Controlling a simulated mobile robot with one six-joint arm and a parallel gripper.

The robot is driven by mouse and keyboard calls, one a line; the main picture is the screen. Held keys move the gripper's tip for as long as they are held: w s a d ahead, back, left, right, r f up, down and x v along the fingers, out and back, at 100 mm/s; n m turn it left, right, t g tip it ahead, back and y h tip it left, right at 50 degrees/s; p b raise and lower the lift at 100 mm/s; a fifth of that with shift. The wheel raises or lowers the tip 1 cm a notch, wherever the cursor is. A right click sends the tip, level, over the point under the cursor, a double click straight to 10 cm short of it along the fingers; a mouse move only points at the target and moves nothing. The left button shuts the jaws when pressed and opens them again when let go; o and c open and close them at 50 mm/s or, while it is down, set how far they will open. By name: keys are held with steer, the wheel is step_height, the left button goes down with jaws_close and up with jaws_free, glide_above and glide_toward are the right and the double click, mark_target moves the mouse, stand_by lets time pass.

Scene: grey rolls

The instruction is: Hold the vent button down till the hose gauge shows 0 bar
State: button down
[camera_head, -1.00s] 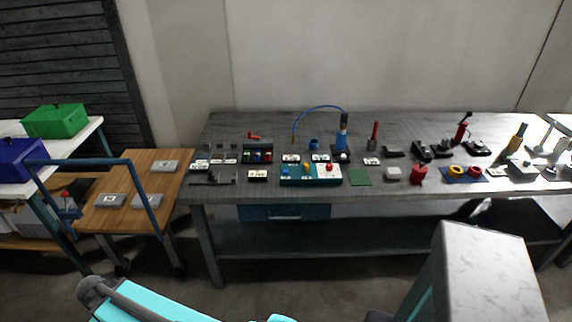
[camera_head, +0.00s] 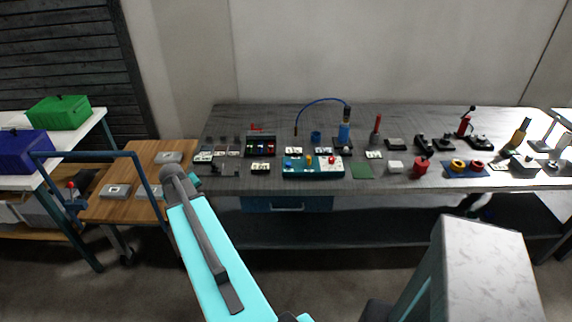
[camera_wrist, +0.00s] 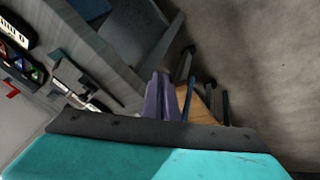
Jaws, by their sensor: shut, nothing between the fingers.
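A blue upright cylinder (camera_head: 344,132) with a black top stands at the back middle of the grey bench. A thin blue hose (camera_head: 322,101) arches from its top down to the left. A small pale round part (camera_head: 346,148) sits at its foot; I cannot tell whether it is the vent button. No gauge reading is legible. My gripper (camera_wrist: 159,78) shows in the wrist view with its fingers together and empty, over the gap by the bench's left end. It is well apart from the cylinder. In the head view it is mostly hidden behind my arm.
A teal panel (camera_head: 313,173) with coloured knobs lies before the cylinder. Left of it is a dark block (camera_head: 261,147) with coloured buttons. A red tool (camera_head: 376,129) stands to the right. A wooden trolley (camera_head: 130,206) with a blue handle (camera_head: 150,187) stands left.

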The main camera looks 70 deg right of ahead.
steer(key=s+d+r+m+h, duration=0.1)
steer(key=s+d+r, duration=0.4)
steer(key=d, duration=0.5)
steer(key=s+d+r+m+h, duration=0.1)
steer(key=s+d+r+h, duration=0.1)
steer(key=s+d, duration=0.65)
step_height(320, 180, up, 7)
steer(key=m+g+h, duration=0.2)
glide_above(288, 164)
steer(key=shift+a+f, duration=0.2)
steer(key=shift+a, duration=0.1)
steer(key=shift+f, duration=0.2)
steer(key=shift+a+f+b, duration=0.1)
steer(key=shift+f+b, duration=1.6)
steer(key=shift+f, duration=1.65)
steer(key=shift+f+b, duration=0.55)
steer(key=shift+f, duration=0.3)
steer(key=shift+f, duration=0.15)
steer(key=shift+f+b, duration=0.3)
steer(key=shift+b, duration=0.1)
steer(key=shift+f+b, duration=0.35)
steer(key=shift+f, duration=0.15)
